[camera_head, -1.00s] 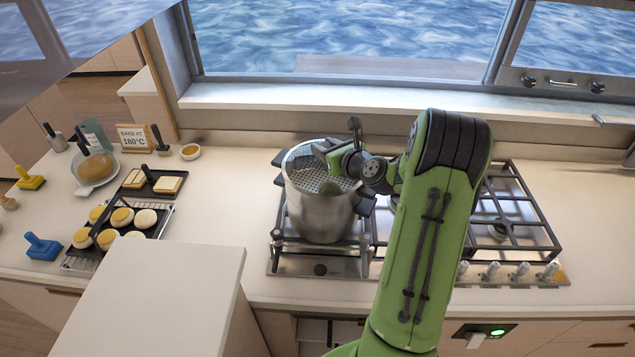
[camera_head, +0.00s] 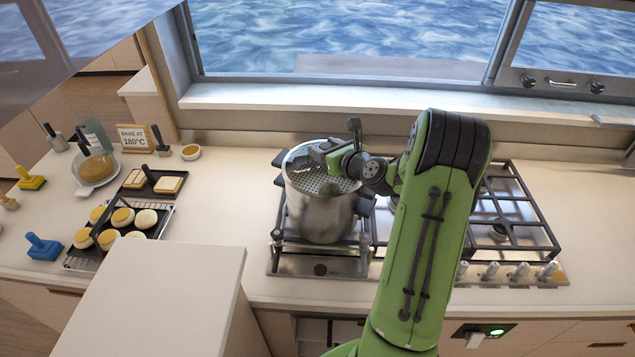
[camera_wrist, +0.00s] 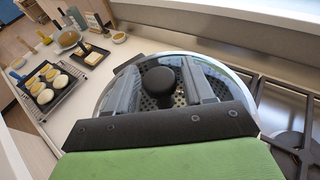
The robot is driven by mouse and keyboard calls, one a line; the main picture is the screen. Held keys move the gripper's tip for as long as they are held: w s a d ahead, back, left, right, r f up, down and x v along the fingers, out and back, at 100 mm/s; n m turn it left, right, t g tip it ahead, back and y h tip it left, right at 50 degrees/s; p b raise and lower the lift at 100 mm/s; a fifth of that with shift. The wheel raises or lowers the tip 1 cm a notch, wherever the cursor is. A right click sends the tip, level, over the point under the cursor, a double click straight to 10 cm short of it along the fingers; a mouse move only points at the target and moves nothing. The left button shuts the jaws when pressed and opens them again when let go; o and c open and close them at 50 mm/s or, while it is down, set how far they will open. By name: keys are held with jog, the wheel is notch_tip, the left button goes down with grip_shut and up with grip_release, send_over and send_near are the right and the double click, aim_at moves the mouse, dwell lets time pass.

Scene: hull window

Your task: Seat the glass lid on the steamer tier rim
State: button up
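The steel steamer pot (camera_head: 320,215) stands on the left part of the hob. Inside its top shows the perforated steamer tier (camera_head: 312,172). In the wrist view a clear glass lid (camera_wrist: 106,98) with a shiny round rim lies over the tier, its holes showing through. Its black knob (camera_wrist: 160,84) stands upright in the middle. My gripper (camera_wrist: 168,80) is open at the lid, one finger on each side of the knob, with gaps visible on both sides. It also shows over the pot top in the head view (camera_head: 335,158). I cannot tell whether the lid rim is flush all round.
The hob grate (camera_head: 505,215) to the right is empty. A tray of round buns (camera_head: 120,225), a small tray of square pieces (camera_head: 150,182), and a sign (camera_head: 134,138) stand on the left counter. A window sill (camera_head: 340,105) runs behind. A pale block (camera_head: 150,300) is at the front left.

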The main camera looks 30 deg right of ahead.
jog(key=shift+s, duration=0.15)
jog(key=shift+v, duration=1.55)
jog(key=shift+r, duration=0.1)
jog(key=o, duration=0.6)
jog(key=shift+c, duration=0.2)
jog(key=c, duration=0.6)
jog(key=shift+o, duration=0.2)
